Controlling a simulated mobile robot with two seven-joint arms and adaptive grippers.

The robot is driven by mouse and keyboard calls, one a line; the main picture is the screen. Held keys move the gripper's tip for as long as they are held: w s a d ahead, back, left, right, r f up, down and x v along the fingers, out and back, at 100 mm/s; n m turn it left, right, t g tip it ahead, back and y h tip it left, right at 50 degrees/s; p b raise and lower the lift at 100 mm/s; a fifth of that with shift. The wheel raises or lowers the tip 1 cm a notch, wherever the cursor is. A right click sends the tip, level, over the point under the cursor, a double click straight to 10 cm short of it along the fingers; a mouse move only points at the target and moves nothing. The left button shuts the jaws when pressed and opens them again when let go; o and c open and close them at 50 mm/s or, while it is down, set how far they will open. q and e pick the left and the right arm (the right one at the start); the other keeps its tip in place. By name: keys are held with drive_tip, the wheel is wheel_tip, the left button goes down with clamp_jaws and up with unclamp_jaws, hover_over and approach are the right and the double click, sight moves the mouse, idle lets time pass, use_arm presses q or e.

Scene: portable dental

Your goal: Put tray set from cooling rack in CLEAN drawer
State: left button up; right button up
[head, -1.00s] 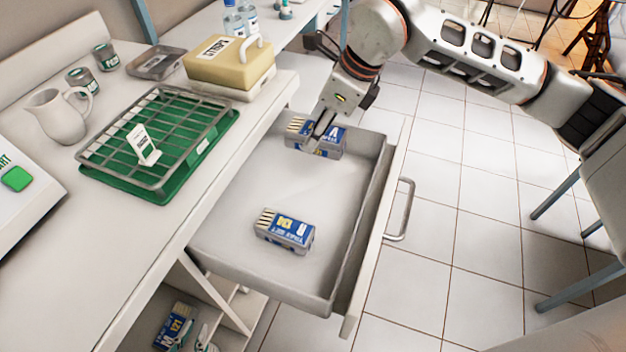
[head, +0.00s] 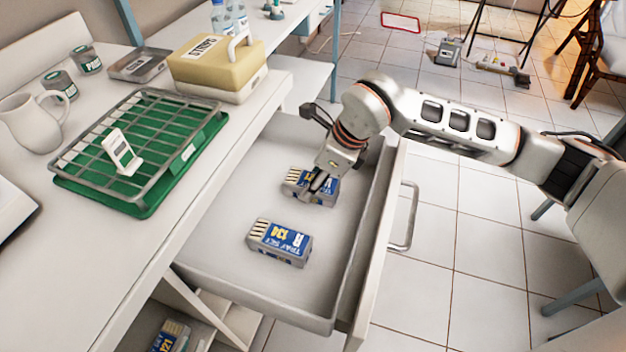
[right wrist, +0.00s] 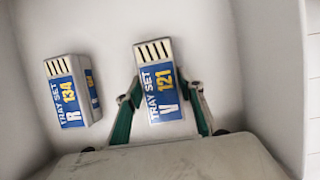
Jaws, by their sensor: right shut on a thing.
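A grey-and-blue tray set marked 121 (head: 296,184) is in the open drawer (head: 215,252), partly hidden by my right gripper (head: 318,184). In the right wrist view, the green fingers of my right gripper (right wrist: 160,112) are shut on both sides of this tray set (right wrist: 157,80). I cannot tell whether it touches the drawer floor. A second tray set, marked 134 (head: 280,242), lies flat and apart from it, nearer me; it is on the left in the right wrist view (right wrist: 72,92). The grey cooling rack (head: 160,178) on its green tray (head: 120,203) holds only a white label card. My left gripper is not seen.
The drawer handle (head: 404,215) sticks out over the tiled floor. A yellow-topped box (head: 215,65), a metal tray (head: 138,64), a jug (head: 35,122) and tins stand on the counter. Another tray set (head: 170,336) lies on a shelf below. The drawer's near end has free room.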

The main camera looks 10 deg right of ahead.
use_arm(q)
drive_tip(key=shift+w+r, duration=0.35)
drive_tip(key=shift+r, duration=0.05)
use_arm(e)
drive_tip(key=o, duration=1.3)
drive_tip(key=shift+r, duration=0.2)
drive_tip(key=p+v, duration=0.1)
drive_tip(key=v, duration=0.5)
drive_tip(key=shift+w+r+p, duration=0.1)
drive_tip(key=shift+r+p, duration=0.05)
drive_tip(key=shift+p, duration=0.25)
drive_tip(key=p+v, duration=0.1)
drive_tip(key=v, duration=0.3)
use_arm(q)
drive_tip(key=shift+s+a+f, duration=0.25)
drive_tip(key=shift+s, duration=0.2)
drive_tip(key=shift+s+a+f, duration=0.2)
drive_tip(key=shift+s, duration=0.25)
use_arm(e)
drive_tip(key=shift+v, duration=0.8)
